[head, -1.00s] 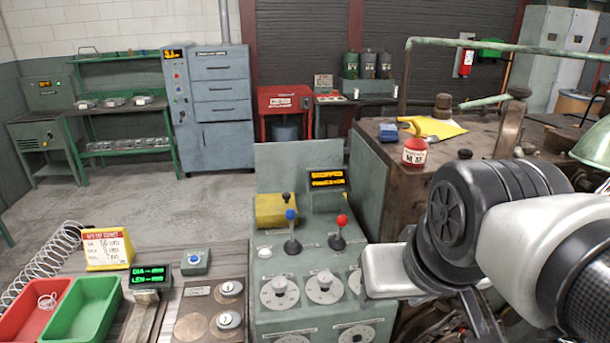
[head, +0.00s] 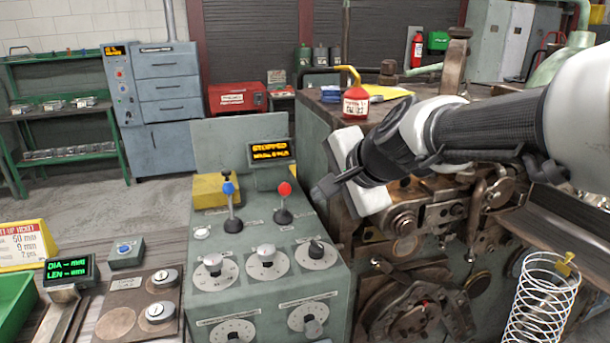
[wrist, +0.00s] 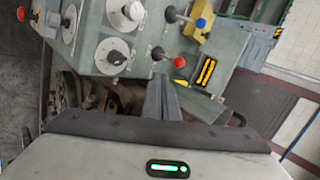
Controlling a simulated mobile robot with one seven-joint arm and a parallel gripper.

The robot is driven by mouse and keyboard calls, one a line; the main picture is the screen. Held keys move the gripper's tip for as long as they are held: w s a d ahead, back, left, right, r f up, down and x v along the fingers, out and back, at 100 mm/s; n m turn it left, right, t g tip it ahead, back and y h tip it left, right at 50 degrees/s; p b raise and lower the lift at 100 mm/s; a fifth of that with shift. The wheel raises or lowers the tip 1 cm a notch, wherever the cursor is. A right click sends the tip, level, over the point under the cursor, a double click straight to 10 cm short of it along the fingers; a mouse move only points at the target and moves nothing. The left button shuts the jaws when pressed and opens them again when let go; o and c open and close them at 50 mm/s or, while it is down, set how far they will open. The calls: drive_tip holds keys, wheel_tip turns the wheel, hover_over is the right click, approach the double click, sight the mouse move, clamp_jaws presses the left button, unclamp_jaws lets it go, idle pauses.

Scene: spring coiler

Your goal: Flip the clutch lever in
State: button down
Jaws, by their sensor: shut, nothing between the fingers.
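Two upright levers stand on the green control console (head: 185,290): one with a blue knob (head: 228,188) and one with a red knob (head: 284,189). Their labels are too small to read, so I cannot tell which is the clutch lever. My gripper (head: 322,190) is shut and empty, just right of the red-knobbed lever and apart from it. In the wrist view the closed fingers (wrist: 164,98) point toward the console, with the red knob (wrist: 179,62) just beyond the tips and the blue knob (wrist: 201,23) farther off.
An amber display (head: 271,151) reading "STOPPED" stands behind the levers. Several dials (head: 267,262) sit in front of them. The coiler machine (head: 425,215) is close on the right, with a red oil can (head: 356,101) on top. A wire spring (head: 541,305) stands at lower right.

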drive_tip(key=shift+a, duration=0.1)
drive_tip(key=b, duration=0.3)
approach(285, 200)
drive_tip(key=shift+x, duration=1.2)
drive_tip(key=shift+a, duration=0.15)
drive_tip(key=shift+r+p, duration=0.1)
drive_tip(key=shift+p, duration=0.2)
